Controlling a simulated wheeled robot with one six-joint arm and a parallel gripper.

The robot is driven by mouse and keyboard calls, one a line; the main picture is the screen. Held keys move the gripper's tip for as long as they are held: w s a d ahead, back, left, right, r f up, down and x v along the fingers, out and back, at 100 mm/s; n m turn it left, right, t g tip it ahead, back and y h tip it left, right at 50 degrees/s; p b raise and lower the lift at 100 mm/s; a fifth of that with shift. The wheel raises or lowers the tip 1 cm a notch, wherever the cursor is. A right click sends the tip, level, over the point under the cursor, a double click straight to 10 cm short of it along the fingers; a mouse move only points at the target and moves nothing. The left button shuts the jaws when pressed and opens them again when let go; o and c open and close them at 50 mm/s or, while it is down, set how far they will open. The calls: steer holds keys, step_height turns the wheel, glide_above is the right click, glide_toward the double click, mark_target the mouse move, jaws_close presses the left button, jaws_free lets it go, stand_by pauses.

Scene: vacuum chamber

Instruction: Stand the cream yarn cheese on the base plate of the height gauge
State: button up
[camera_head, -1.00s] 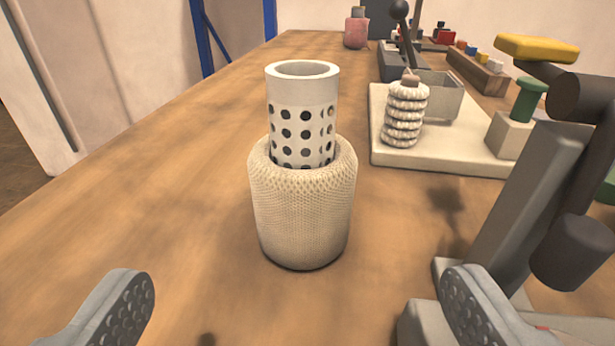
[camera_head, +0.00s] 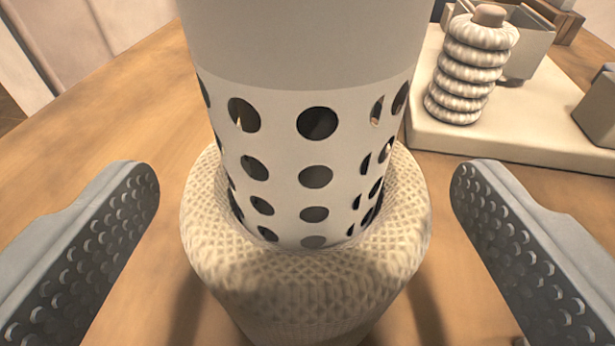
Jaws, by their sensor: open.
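The cream yarn cheese (camera_head: 310,285) stands upright on the wooden table. It is a fat knitted-looking winding around a white perforated tube (camera_head: 315,85) that sticks up out of it. The tube's top runs out of the picture. My gripper (camera_head: 305,190) is open, with one dimpled finger on each side of the cheese. There is a gap on both sides and neither finger touches it. The height gauge cannot be made out for sure now; a grey post on a base, possibly the gauge, stood at the right in the earlier frame.
A cream board (camera_head: 510,140) lies at the upper right. On it stand a stack of pale ribbed rings (camera_head: 470,70), a grey bin (camera_head: 530,50) and a grey block (camera_head: 598,108) at the picture edge. The table (camera_head: 110,120) left of the cheese is clear.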

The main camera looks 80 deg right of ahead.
steer(key=shift+d, duration=0.25)
steer(key=c, duration=1.3)
step_height(320, 180, up, 10)
